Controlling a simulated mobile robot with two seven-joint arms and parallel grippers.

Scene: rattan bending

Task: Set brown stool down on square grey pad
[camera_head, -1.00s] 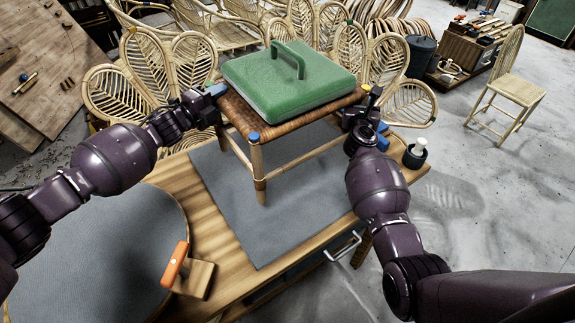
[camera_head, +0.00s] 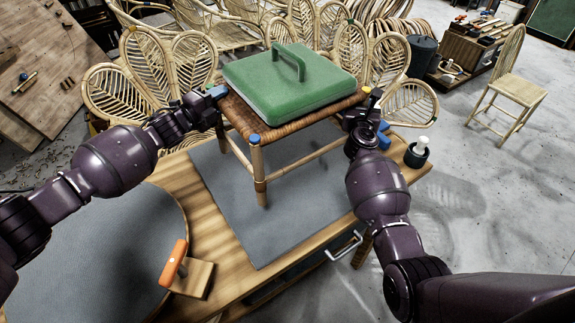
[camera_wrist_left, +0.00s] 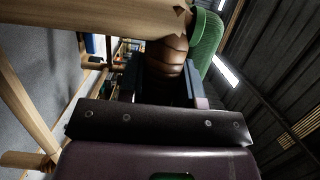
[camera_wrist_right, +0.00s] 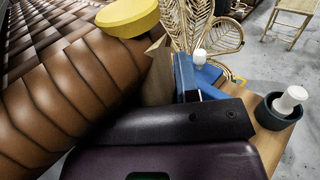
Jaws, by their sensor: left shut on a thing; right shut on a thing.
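The brown stool (camera_head: 282,130) has a woven seat and pale legs, with a green case (camera_head: 290,85) lying flat on its seat. It is upright over the square grey pad (camera_head: 300,215) on the workbench. I cannot tell whether its feet touch the pad. My left gripper (camera_head: 218,92) is shut on the stool's left seat edge; the woven seat shows between its fingers in the left wrist view (camera_wrist_left: 165,60). My right gripper (camera_head: 368,108) is at the right seat edge and is shut on the stool; the woven edge fills the left of the right wrist view (camera_wrist_right: 60,95).
An orange-handled tool (camera_head: 174,264) on a wood block and a round grey mat (camera_head: 95,245) lie on the bench's left. A dark cup with a white pestle (camera_head: 417,152) stands at the right corner. Rattan chairs (camera_head: 165,70) crowd behind the bench.

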